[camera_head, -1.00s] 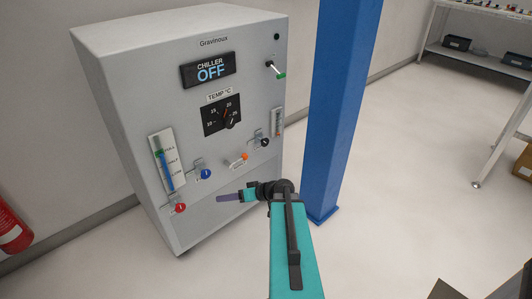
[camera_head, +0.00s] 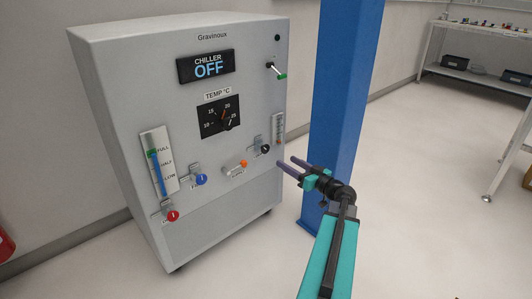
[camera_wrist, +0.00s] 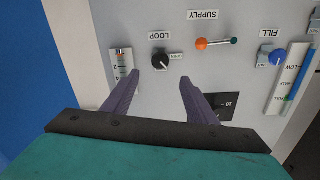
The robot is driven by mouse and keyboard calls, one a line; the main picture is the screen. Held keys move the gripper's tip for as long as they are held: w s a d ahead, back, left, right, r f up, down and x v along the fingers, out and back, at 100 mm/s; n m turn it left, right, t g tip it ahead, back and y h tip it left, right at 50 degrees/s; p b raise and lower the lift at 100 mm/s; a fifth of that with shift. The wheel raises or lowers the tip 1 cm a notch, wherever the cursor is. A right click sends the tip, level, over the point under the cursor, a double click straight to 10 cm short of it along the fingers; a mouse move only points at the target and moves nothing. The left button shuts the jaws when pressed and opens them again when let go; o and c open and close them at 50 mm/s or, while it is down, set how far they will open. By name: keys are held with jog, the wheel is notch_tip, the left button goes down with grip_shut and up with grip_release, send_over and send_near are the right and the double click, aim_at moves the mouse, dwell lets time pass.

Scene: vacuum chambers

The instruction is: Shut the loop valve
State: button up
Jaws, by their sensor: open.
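The loop valve is a small black knob (camera_head: 265,149) on the lower right of the chiller's front panel. In the wrist view, which is upside down, the knob (camera_wrist: 160,61) sits under the LOOP label, with a small tag that seems to read OPEN beside it. The pointer's exact direction is too small to tell. My gripper (camera_head: 287,161) is open and empty, just right of and below the knob in the head view. In the wrist view its fingertips (camera_wrist: 158,77) are apart, with the knob beyond the gap between them. No contact shows.
The chiller (camera_head: 225,228) reads OFF. The orange-ended supply handle (camera_head: 235,167), blue fill knob (camera_head: 200,179) and red knob (camera_head: 172,215) lie left of the loop valve. A small gauge (camera_head: 279,127) is close right of it. A blue post (camera_head: 343,90) stands close to my arm.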

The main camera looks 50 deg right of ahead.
aim_at(266, 150)
jog(key=shift+w, duration=0.15)
jog(key=w+b, duration=0.1)
jog(key=w, duration=0.3)
jog(key=w+b, duration=0.1)
jog(key=w, duration=0.3)
jog(key=w+d+b, duration=0.1)
jog(key=w, duration=0.3)
jog(key=shift+f, duration=0.1)
jog(key=shift+w, duration=0.8)
jog(key=shift+c, duration=0.2)
jog(key=shift+a, duration=0.1)
jog(key=c, duration=1)
